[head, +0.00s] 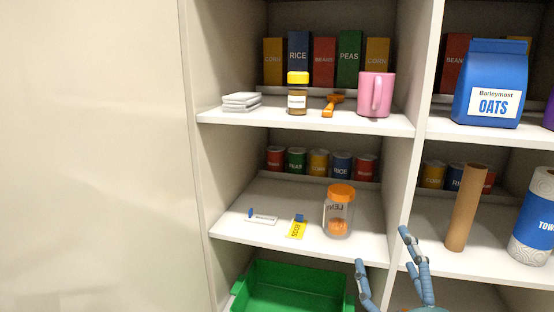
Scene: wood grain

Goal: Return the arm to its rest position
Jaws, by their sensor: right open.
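My right gripper (382,248) is at the bottom of the head view, in front of the shelf unit. One fingertip overlaps the upright divider in the picture, and the other is near the edge of the middle shelf. The rest of my right arm is mostly outside the frame. My left gripper is not in view.
A jar with an orange lid (338,215) stands on the middle shelf (290,200), close to the gripper. A green bin (290,288) is below left. A cardboard tube (463,208) and towel roll (535,215) stand right. A plain wall (90,150) fills the left.

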